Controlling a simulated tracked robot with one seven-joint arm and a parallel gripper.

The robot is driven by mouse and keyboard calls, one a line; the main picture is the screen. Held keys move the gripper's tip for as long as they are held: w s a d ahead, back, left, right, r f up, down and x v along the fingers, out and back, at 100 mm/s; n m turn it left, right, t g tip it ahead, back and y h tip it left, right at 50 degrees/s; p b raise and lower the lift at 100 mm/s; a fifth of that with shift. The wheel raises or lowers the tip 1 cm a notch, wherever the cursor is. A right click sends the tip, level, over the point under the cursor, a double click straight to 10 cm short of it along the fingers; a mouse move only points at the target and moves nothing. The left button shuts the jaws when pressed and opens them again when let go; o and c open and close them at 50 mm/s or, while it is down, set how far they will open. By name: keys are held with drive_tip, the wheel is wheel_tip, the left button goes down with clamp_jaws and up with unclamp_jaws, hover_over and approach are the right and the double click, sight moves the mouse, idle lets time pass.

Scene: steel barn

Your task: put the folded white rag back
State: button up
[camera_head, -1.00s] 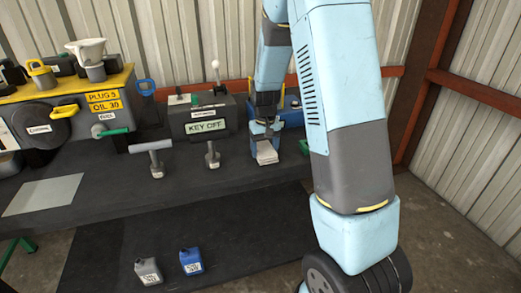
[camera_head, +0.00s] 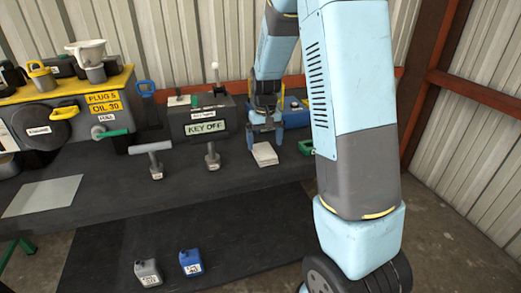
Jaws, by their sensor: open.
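The folded white rag (camera_head: 265,154) lies flat on the dark bench top (camera_head: 225,177), to the right of the grey box with the KEY OFF sign. My gripper (camera_head: 264,139) is open, just above and behind the rag, with its fingers pointing down. It appears apart from the rag. My arm comes down from the top right and hides part of the bench's right end.
The KEY OFF box (camera_head: 205,127) stands left of the rag, with a grey-handled tool (camera_head: 212,156) before it. A blue box (camera_head: 295,113) is behind my gripper, right. A yellow-topped engine (camera_head: 60,110) stands left. Grey (camera_head: 147,272) and blue (camera_head: 190,262) jugs stand lower, in front.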

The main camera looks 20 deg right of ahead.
sight(265, 151)
wheel_tip(265, 151, up, 8)
drive_tip(key=s+r+t, duration=0.3)
drive_tip(key=s+r, duration=0.8)
drive_tip(key=s, duration=0.2)
drive_tip(key=s+a+r+t, duration=0.1)
drive_tip(key=s+r+t, duration=0.1)
drive_tip(key=s, duration=1.3)
drive_tip(key=shift+a+r+t, duration=0.25)
drive_tip(key=shift+r+t, duration=0.05)
drive_tip(key=shift+r, duration=0.1)
